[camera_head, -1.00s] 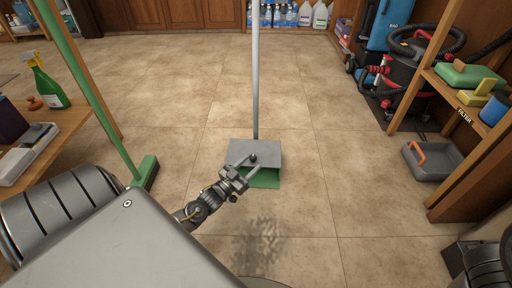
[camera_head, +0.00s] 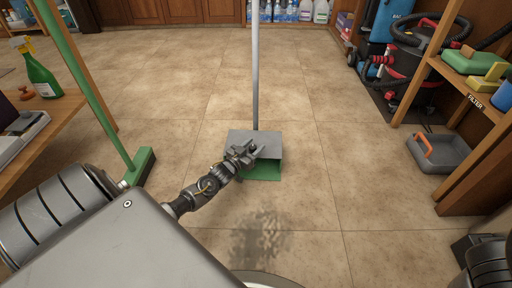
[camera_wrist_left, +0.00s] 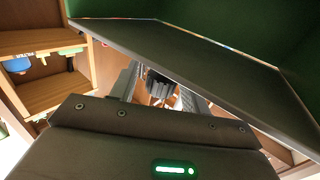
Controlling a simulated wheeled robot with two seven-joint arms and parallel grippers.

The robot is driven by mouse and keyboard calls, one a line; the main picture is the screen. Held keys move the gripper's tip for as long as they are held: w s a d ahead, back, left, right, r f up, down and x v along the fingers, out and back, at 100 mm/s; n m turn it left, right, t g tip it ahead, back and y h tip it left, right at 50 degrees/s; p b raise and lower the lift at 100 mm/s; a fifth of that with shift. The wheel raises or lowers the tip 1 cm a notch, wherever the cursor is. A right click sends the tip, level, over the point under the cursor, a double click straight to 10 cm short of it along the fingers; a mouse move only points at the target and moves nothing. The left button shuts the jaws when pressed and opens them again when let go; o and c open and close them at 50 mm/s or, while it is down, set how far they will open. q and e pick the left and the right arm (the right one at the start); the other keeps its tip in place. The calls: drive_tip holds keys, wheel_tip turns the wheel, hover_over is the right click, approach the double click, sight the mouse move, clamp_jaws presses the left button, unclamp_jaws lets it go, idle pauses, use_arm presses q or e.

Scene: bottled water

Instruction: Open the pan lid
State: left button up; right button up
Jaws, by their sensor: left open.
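The dustpan is upright on the tiled floor, with a grey lid (camera_head: 238,138), a green inside (camera_head: 265,173) and a long silver handle (camera_head: 255,70). A strip of green shows below the lid's front edge. My left gripper (camera_head: 256,149) is open and overlaps the front of the lid in the head view; contact is unclear. In the left wrist view, a tilted dark panel (camera_wrist_left: 190,50), seemingly the lid, spans close in front of the fingers (camera_wrist_left: 160,88), with green surfaces behind it. My right gripper is out of view.
A green broom (camera_head: 140,170) stands left of the pan. A wooden table (camera_head: 70,115) with a spray bottle (camera_head: 40,72) is at left. A grey tray (camera_head: 440,152), wooden shelf (camera_head: 478,95) and vacuum (camera_head: 412,75) are at right. The floor around the pan is clear.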

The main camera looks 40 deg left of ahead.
use_arm(q)
drive_tip(key=shift+w, duration=0.7)
clamp_jaws()
